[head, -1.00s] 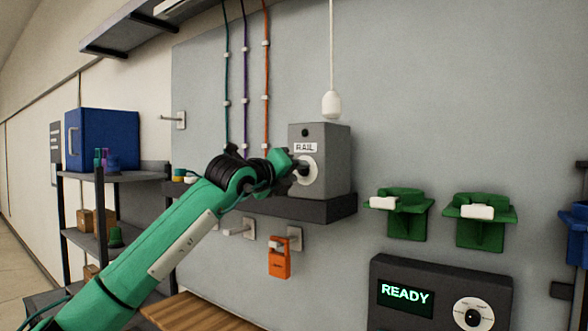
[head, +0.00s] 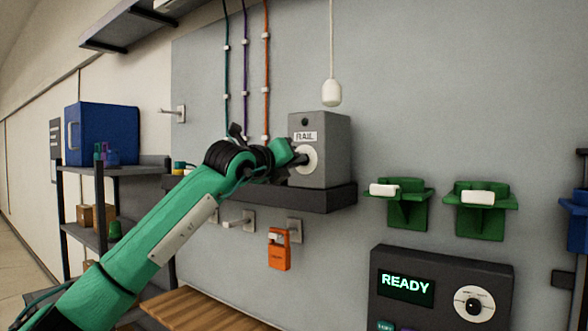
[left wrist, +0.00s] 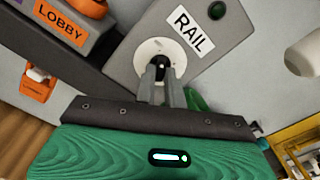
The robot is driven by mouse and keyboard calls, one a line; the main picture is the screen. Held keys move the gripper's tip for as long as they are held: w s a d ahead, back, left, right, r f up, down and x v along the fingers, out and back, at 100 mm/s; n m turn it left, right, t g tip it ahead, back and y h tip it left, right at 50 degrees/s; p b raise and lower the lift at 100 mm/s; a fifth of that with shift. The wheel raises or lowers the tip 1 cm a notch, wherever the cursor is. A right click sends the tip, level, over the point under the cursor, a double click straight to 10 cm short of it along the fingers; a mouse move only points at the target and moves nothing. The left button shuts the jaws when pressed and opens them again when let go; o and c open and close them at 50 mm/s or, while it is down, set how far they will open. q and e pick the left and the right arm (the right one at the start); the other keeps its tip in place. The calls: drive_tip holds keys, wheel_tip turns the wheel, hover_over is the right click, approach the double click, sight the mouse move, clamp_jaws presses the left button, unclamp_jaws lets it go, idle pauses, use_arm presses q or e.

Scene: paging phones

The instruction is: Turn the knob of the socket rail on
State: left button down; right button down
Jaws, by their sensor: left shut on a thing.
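The socket rail's grey box, labelled RAIL (head: 330,168), stands on a dark wall shelf. A dark round lamp (head: 305,122) sits above its label; it looks dark green in the left wrist view (left wrist: 217,11). The knob (left wrist: 161,66) is black at the middle of a white round dial (left wrist: 150,52). My left gripper (head: 302,160) reaches the box's front from the left. In the left wrist view its fingers (left wrist: 162,72) are shut on the knob and partly hide it. My right gripper is in neither view.
The dark shelf (head: 300,199) carries the box. An orange tag (head: 279,250) hangs on a hook below. Two green holders (head: 402,200) are on the wall to the right, above a dark console reading READY (head: 406,286). A white pull (head: 331,93) hangs above the box.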

use_arm(q)
drive_tip(key=shift+m+b, duration=2.1)
drive_tip(key=shift+m, duration=5.6)
drive_tip(key=c, duration=1.5)
unclamp_jaws()
drive_tip(key=shift+a, duration=0.1)
